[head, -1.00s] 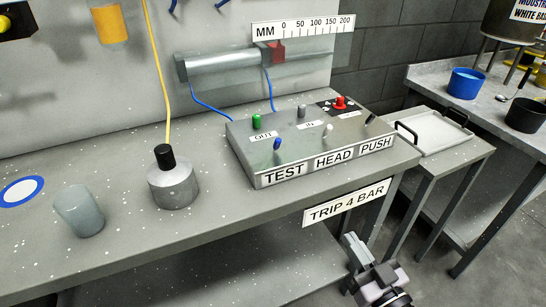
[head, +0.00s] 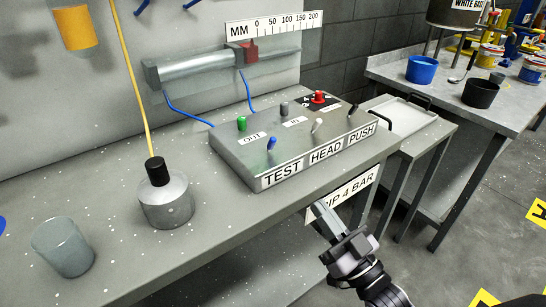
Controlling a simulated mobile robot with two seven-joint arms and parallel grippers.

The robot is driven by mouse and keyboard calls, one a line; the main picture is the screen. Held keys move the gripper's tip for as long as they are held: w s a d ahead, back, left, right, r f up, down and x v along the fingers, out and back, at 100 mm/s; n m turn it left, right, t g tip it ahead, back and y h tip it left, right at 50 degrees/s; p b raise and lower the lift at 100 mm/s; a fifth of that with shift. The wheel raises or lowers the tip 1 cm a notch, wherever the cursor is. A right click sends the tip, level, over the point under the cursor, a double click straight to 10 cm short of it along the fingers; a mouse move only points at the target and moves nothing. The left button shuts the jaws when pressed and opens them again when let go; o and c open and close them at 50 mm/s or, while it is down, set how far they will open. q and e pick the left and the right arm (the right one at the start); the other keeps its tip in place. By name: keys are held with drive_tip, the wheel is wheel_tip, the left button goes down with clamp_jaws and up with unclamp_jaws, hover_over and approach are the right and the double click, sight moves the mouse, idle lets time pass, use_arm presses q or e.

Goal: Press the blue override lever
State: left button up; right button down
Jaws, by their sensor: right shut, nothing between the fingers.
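The blue override lever (head: 271,144) stands up from the near left part of the grey control box (head: 240,160), above the word TEST. The box sits on the grey bench. My right gripper (head: 322,212) is shut and empty, in front of the bench's front edge and below the box, by the TRIP 4 BAR sign. It is well apart from the lever and partly covers the sign. My left gripper is not in view.
A green knob (head: 242,123), a grey knob (head: 284,108), a white lever (head: 318,125) and a red button (head: 318,97) are also on the box. A metal cylinder with black top (head: 165,198) and a grey cup (head: 63,247) stand left. A white tray (head: 398,112) lies right.

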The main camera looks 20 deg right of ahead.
drive_tip(key=shift+a+r, duration=0.1)
drive_tip(key=shift+a, duration=0.05)
idle(0.3)
drive_tip(key=p, duration=0.1)
approach(274, 144)
drive_tip(key=x, duration=0.5)
drive_tip(key=shift+w+a+r, duration=0.1)
drive_tip(key=shift+w+r, duration=0.05)
drive_tip(key=shift+w, duration=0.1)
drive_tip(key=shift+w+a+r, duration=0.2)
drive_tip(key=shift+w, duration=0.35)
drive_tip(key=shift+p, duration=0.3)
